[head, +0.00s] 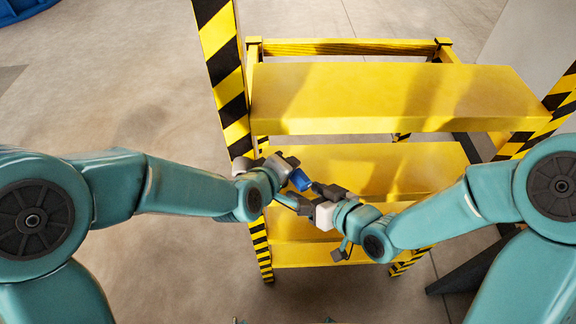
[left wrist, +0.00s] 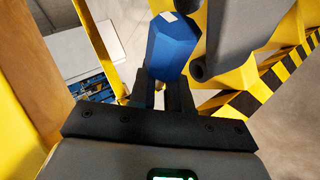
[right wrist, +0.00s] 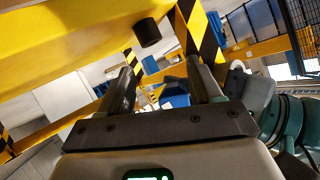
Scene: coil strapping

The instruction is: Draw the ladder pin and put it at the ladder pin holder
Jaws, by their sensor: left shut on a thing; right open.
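A blue faceted piece (head: 300,180), which I take to be the ladder pin's handle, is in my left gripper (head: 290,172) in front of the yellow ladder. The left wrist view shows the blue piece (left wrist: 172,48) with a small pale patch on top, between the shut fingers. I cannot tell whether its shaft is in the ladder. My right gripper (head: 309,194) is open close beside it, fingers pointing toward the left gripper. In the right wrist view its spread fingers (right wrist: 160,72) hold nothing. I cannot make out the pin holder for certain.
The yellow ladder step (head: 390,95) and its black-striped left post (head: 222,60) stand close to both grippers. A dark short cylinder (right wrist: 148,32) shows against the yellow beam in the right wrist view. Bare floor (head: 120,90) lies to the left.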

